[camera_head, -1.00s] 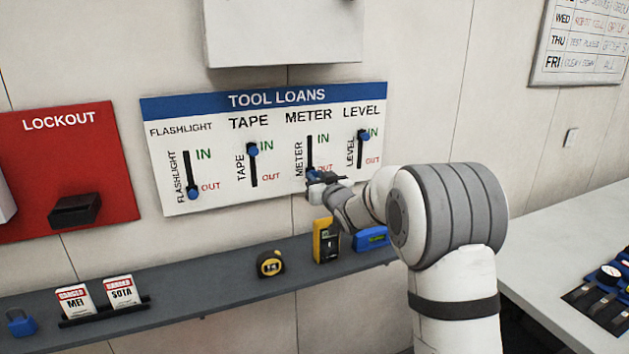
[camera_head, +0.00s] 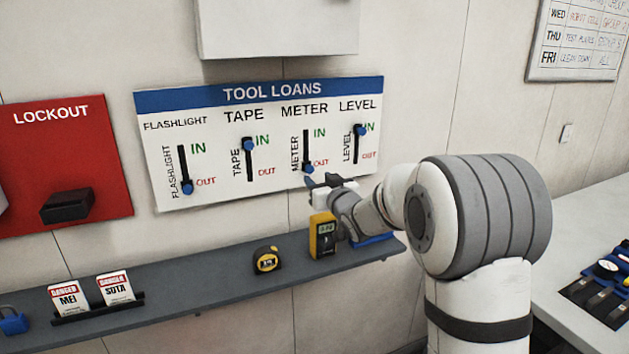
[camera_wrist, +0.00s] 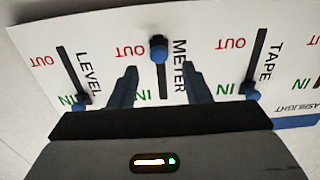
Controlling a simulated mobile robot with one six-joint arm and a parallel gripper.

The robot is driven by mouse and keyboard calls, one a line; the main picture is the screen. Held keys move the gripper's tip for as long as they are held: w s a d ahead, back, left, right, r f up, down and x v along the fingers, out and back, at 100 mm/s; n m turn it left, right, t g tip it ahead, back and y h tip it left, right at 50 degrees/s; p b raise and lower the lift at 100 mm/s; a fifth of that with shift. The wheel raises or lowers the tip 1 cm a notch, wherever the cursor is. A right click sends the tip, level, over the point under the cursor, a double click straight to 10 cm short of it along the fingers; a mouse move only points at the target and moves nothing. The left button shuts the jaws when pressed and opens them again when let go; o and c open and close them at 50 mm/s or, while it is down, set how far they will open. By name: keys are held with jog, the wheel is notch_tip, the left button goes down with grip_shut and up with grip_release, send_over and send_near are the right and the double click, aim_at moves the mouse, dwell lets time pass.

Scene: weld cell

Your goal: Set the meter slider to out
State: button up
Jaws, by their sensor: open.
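The TOOL LOANS board (camera_head: 215,185) hangs on the wall with several vertical slots and blue knobs. The meter slider knob (camera_head: 308,169) is at the bottom of its slot, beside the red OUT. In the wrist view, which shows the board upside down, the meter knob (camera_wrist: 158,52) sits at the OUT end. My gripper (camera_head: 318,181) is open and empty just in front of and below the meter slot. In the wrist view its two fingers (camera_wrist: 158,75) are on either side of the meter slot, apart from the knob.
The flashlight knob (camera_head: 187,188) is at OUT; the tape (camera_head: 248,146) and level (camera_head: 360,130) knobs are at IN. Below, a grey shelf (camera_head: 200,269) holds a yellow meter (camera_head: 322,236), a tape measure (camera_head: 266,260) and a partly hidden blue level (camera_head: 372,238).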

jog(key=shift+v, duration=1.5)
jog(key=s+d+f+m+g+h, duration=0.1)
jog(key=s+d+f+g+h, duration=0.2)
jog(key=s, duration=0.5)
jog(key=s+d+f+m+g+h, duration=0.25)
jog(key=s+d, duration=0.25)
jog(key=s, duration=0.3)
jog(key=s+d+f+m+g+h, duration=0.1)
jog(key=s+d+f+g+h, duration=0.2)
jog(key=s, duration=0.5)
jog(key=s+f+g+y, duration=0.1)
jog(key=s+f+g, duration=0.2)
jog(key=s, duration=1.3)
jog(key=shift+d+g, duration=0.45)
jog(key=shift+g, duration=0.7)
